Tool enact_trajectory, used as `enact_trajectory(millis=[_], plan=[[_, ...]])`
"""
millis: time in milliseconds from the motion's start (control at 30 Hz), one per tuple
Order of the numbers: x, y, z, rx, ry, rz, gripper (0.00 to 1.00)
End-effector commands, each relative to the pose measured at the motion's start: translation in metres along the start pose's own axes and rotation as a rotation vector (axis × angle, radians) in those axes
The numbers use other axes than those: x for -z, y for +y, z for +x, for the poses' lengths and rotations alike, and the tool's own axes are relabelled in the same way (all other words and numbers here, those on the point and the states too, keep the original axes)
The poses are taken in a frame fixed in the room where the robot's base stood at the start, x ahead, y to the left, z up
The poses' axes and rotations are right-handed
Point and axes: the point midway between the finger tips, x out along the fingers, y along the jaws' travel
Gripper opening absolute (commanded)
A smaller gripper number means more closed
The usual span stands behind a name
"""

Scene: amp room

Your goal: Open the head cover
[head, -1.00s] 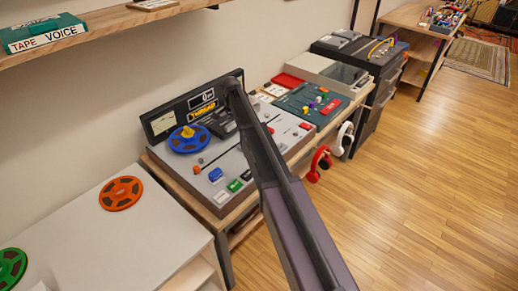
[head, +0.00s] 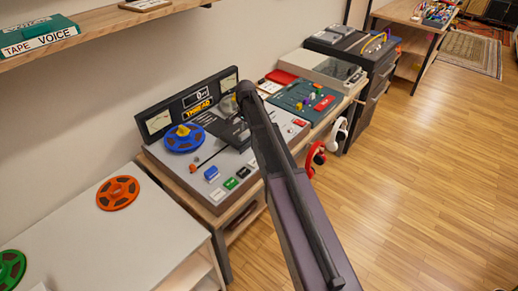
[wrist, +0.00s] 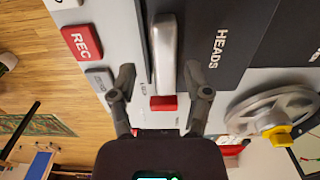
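The tape machine (head: 215,160) stands on a wooden bench, with a blue reel (head: 183,139) on its left. Its dark head cover (wrist: 218,60), lettered HEADS, fills the top middle of the wrist view. A silver bar handle (wrist: 165,50) runs along the cover's edge. My gripper (wrist: 159,78) is open, one finger on each side of the handle's near end. The fingers look apart from the handle, and nothing is held. In the head view my arm hides the gripper and part of the cover.
A red REC button (wrist: 82,42) and a small red block (wrist: 163,103) are near my fingers. A grey reel with a yellow hub (wrist: 275,120) is at the right. A white table with an orange reel (head: 118,192) stands left. Headphones (head: 316,158) hang at the bench front. Floor at right is clear.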

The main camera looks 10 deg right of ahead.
Motion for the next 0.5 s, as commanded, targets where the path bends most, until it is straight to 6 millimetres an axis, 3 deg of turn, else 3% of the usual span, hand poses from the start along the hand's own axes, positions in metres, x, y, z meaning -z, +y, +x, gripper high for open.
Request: enact_trajectory(millis=[33, 500], plan=[[0.0, 0.0, -0.009, 0.0, 0.0, 0.0, 0.63], [0.0, -0.001, -0.048, 0.0, 0.0, 0.0, 0.63]])
